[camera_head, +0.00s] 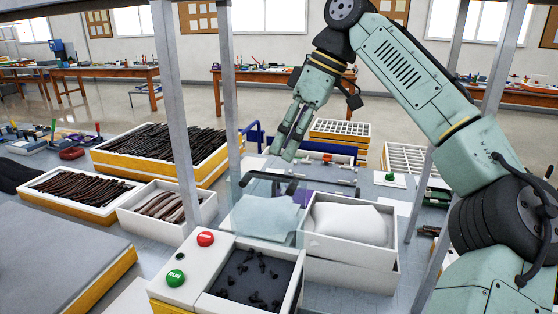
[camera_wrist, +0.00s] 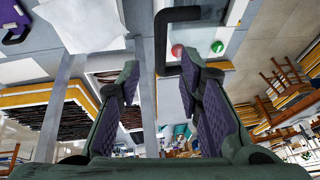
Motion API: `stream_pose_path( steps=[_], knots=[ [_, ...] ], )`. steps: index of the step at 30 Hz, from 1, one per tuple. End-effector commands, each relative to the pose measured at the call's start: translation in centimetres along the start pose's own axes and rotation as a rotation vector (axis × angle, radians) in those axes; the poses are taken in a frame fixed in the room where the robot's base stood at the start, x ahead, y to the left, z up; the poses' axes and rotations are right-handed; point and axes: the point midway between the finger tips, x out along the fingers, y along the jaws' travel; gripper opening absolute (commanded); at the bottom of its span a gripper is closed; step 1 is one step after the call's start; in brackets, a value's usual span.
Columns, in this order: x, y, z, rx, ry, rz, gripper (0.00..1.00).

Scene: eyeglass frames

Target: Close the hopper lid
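The hopper lid (camera_head: 262,216) is a clear, see-through panel standing raised behind the hopper box in the head view. A black bar handle (camera_head: 270,181) is at its upper edge. The handle also shows in the wrist view (camera_wrist: 161,42), in line with the gap between my fingertips; I cannot tell whether it touches them. The hopper (camera_head: 250,283) is open, with a dark inside holding several small black parts. My gripper (camera_head: 290,133) points down above the handle. In the wrist view its two dark-padded fingers (camera_wrist: 160,80) are apart, with nothing held.
The hopper's panel carries a red stop button (camera_head: 205,239) and a green run button (camera_head: 175,278). A white bin (camera_head: 350,268) with a white sheet stands right of the lid. Trays of dark strips (camera_head: 80,210) lie left. Grey frame posts (camera_head: 177,120) rise close by.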

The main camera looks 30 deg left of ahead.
Motion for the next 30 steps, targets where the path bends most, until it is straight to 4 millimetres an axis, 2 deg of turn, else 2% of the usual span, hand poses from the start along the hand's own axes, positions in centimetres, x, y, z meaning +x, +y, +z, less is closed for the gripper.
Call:
stream_pose_path(
  steps=[6, 12, 21, 30],
  knots=[
    [3.4, 0.0, 0.1, 0.002, -0.001, -0.001, 0.33],
    [5.3, 0.0, 0.1, 0.001, 0.000, -0.001, 0.33],
    [5.5, 0.0, 0.0, 0.001, 0.001, -0.001, 0.32],
    [5.5, 0.0, 0.0, 0.001, 0.001, -0.001, 0.12]
  ],
)
